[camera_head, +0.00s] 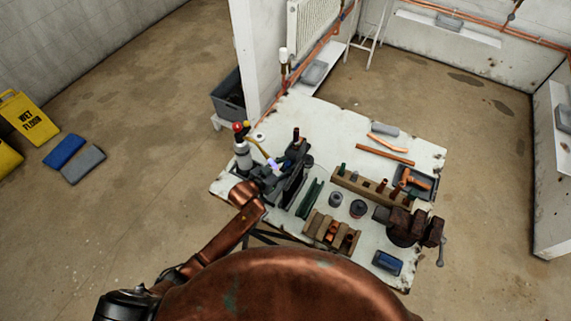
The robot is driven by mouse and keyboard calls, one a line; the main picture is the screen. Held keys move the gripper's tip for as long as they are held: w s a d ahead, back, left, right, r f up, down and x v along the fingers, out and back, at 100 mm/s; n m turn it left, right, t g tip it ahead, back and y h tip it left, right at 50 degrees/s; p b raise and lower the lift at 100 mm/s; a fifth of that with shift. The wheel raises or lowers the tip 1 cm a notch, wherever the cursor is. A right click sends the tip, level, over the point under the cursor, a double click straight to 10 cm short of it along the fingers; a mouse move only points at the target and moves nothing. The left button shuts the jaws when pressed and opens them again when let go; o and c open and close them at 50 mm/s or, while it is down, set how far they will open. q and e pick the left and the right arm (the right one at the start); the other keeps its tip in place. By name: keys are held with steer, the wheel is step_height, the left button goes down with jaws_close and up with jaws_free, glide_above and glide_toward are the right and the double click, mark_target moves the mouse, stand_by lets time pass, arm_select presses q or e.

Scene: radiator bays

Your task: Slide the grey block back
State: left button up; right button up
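Several grey blocks are in view, and I cannot tell which is the task's block. One grey block (385,129) lies at the back edge of the white workbench (330,120). Another grey slab (83,165) lies on the floor at the left beside a blue one (64,152). More grey pieces sit on the wall ledges, at the back (449,21) and by the radiator (314,72). My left gripper (285,172) is over the bench's left part, among dark items; its fingers are too small and cluttered to read. My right gripper is not in view.
A vise (408,226) stands at the bench's right, near wooden racks (370,187) and copper pipes (385,154). A gas torch (242,152) stands at the left. A dark crate (228,97) and yellow wet-floor signs (28,117) are beyond. The floor at left is mostly clear.

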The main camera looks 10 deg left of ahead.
arm_select(q)
steer(key=shift+a, duration=0.1)
steer(key=v, duration=1.2)
